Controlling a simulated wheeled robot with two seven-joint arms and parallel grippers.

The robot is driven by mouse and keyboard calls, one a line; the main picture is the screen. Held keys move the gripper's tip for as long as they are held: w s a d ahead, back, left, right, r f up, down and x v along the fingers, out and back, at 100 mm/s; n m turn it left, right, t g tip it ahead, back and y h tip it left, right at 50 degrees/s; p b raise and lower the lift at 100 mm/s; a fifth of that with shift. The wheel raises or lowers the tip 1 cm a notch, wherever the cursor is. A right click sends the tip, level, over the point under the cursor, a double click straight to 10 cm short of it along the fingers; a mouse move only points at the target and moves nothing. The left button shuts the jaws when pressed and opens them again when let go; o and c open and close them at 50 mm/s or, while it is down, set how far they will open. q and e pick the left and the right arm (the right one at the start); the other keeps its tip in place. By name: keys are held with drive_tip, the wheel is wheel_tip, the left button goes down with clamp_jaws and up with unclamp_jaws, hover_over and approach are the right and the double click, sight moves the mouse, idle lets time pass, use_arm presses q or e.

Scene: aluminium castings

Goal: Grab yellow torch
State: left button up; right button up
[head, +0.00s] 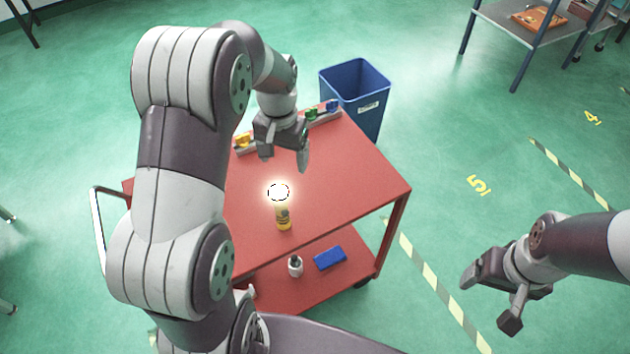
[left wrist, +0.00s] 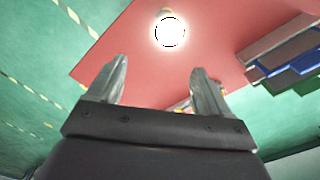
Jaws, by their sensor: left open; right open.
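The yellow torch (head: 284,217) stands upright on the red cart's top near its front edge, its bright lit head facing up. In the left wrist view its glowing head (left wrist: 169,32) shows beyond the fingertips, near the top edge. My left gripper (head: 287,150) is open and empty above the cart top, farther back than the torch and apart from it. Its open fingers also show in the left wrist view (left wrist: 158,82). My right gripper (head: 488,300) is open and empty, off to the right of the cart.
The red cart (head: 350,185) has a rack with yellow, green and blue items (head: 312,115) along its back edge. A blue bin (head: 357,85) stands behind. The lower shelf holds a blue box (head: 330,258) and a small container (head: 295,265). The cart top right of the torch is clear.

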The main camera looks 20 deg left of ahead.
use_arm(q)
hover_over(278, 193)
drive_tip(key=s, duration=0.2)
wheel_tip(278, 193, down, 5)
drive_tip(key=shift+w+d+r+p, duration=0.1)
drive_tip(key=shift+d+p, duration=0.05)
drive_tip(key=shift+p, duration=0.25)
drive_tip(key=shift+w+d+f, duration=0.15)
drive_tip(key=shift+w+f, duration=0.2)
drive_tip(key=shift+f, duration=0.25)
drive_tip(key=shift+w+d+f, duration=0.15)
drive_tip(key=shift+w+f, duration=0.15)
drive_tip(key=shift+f, duration=0.25)
drive_tip(key=f, duration=0.1)
drive_tip(key=f+p, duration=0.1)
drive_tip(key=f, duration=0.2)
drive_tip(key=shift+w+a+f+p, duration=0.15)
drive_tip(key=shift+w+a+p, duration=0.05)
drive_tip(key=shift+a+p, duration=0.2)
drive_tip(key=shift+s+a+f, duration=0.1)
drive_tip(key=shift+f, duration=0.2)
drive_tip(key=shift+w, duration=0.2)
drive_tip(key=c, duration=0.4)
clamp_jaws()
use_arm(e)
drive_tip(key=s+r, duration=0.2)
drive_tip(key=r, duration=0.1)
drive_tip(key=shift+a, duration=0.35)
